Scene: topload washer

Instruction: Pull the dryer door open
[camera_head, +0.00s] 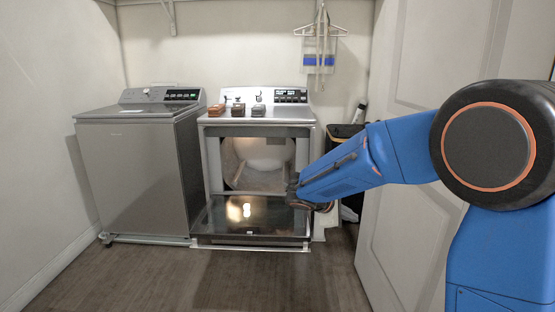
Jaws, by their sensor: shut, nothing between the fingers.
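The dryer (213,155) stands at the back, right of the washer, with its front opening and pale drum (265,155) in plain view. The dryer door (215,217) hangs down from the bottom of the opening, low in front of the machine, with a bright reflection on its dark inner face. My gripper (294,196) is at the right side of the opening, just above the right part of the door. It is shut and holds nothing. The picture is too small to tell whether it touches the door.
A grey topload washer (140,175) stands left of the dryer. Several small items (238,109) sit on the dryer's top. A white room door (405,190) is at the right, near my blue arm. A dark bin (345,131) stands behind the arm. The wooden floor (200,280) in front is clear.

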